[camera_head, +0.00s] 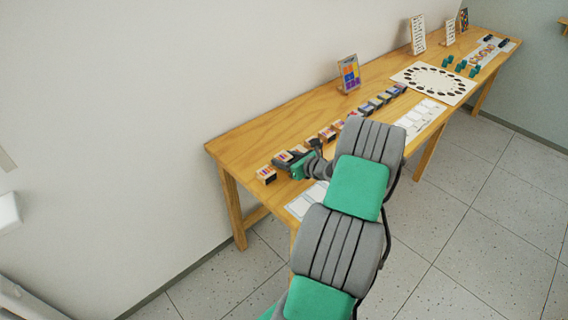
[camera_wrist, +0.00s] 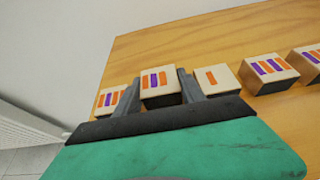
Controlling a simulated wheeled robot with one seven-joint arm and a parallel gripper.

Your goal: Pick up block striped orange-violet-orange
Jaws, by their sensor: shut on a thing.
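A pale wooden block with a dark base (camera_wrist: 160,97) sits between the two fingers of my gripper (camera_wrist: 162,90) in the wrist view. Its top carries narrow stripes that read as orange, violet, orange. My gripper is shut on this block, one finger on each side. In the head view my gripper (camera_head: 300,166) is over the left end of the wooden table, with the block (camera_head: 283,157) at its tip. I cannot tell whether the block is clear of the table. Its lower front is hidden by my gripper.
A striped block (camera_wrist: 108,98) is close on the left, partly hidden by a finger. A block with one orange stripe (camera_wrist: 215,78) is close on the right. A many-striped block (camera_wrist: 270,70) stands farther right. A picture card (camera_head: 349,73) stands behind on the table (camera_head: 236,143).

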